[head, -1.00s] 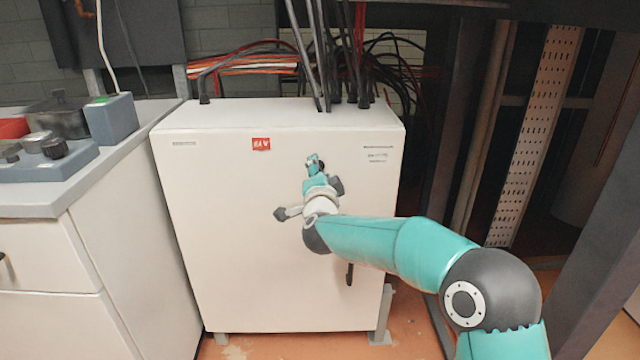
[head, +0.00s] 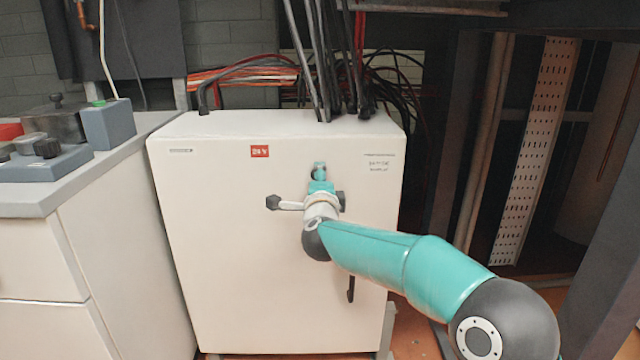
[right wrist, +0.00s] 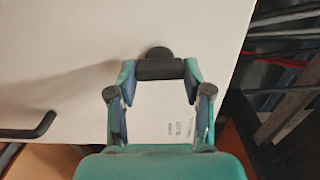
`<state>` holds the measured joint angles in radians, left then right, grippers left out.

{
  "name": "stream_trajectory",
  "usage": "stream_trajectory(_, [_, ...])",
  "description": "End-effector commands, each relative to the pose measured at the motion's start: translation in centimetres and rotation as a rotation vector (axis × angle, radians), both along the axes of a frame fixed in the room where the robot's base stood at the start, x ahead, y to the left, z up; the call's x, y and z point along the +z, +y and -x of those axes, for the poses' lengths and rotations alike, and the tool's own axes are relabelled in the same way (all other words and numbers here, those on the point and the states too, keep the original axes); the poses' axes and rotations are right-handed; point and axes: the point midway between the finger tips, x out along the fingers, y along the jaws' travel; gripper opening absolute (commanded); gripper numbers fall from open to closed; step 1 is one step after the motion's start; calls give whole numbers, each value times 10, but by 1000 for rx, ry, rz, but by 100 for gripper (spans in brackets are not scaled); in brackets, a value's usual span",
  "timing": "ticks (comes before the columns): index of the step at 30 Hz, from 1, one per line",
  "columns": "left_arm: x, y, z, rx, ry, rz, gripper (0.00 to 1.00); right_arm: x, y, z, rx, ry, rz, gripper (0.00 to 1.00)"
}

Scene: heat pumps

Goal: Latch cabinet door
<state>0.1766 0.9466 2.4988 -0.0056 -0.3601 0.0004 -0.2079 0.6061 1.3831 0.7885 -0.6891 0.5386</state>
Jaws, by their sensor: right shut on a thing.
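The white cabinet (head: 230,240) stands in the middle of the head view, its front door looking flush with the body. My right gripper (head: 319,172) is at the upper right part of the door, mostly hidden behind its own wrist. In the right wrist view my right gripper (right wrist: 159,72) has its two fingertips on either end of a dark latch piece (right wrist: 160,68) and is shut on it. A round black base (right wrist: 158,53) sits behind that piece on the door. A black handle (head: 351,283) lower on the door also shows in the right wrist view (right wrist: 35,131). My left gripper is not in view.
A counter (head: 75,178) with grey-blue devices stands close to the cabinet's left side. Black cables (head: 320,60) rise from the cabinet top. A dark post and a perforated white strip (head: 535,150) stand at the right.

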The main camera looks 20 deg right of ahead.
Motion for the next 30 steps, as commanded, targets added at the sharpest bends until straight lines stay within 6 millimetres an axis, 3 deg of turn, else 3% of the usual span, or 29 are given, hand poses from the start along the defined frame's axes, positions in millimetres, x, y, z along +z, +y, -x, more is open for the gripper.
stream_trajectory(8, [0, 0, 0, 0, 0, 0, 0, -4, -4, 0, -9, 6, -8, 15])
stream_trajectory(9, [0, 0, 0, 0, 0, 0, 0, -4, -4, 0, -10, 6, -8, 55])
stream_trajectory(13, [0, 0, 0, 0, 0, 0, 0, -3, -3, 0, -7, 5, -6, 75])
stream_trajectory(24, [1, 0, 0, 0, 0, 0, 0, -1, -1, 2, -3, 3, -2, 75])
stream_trajectory(30, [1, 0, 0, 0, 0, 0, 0, -1, 5, 18, -1, 3, -1, 75])
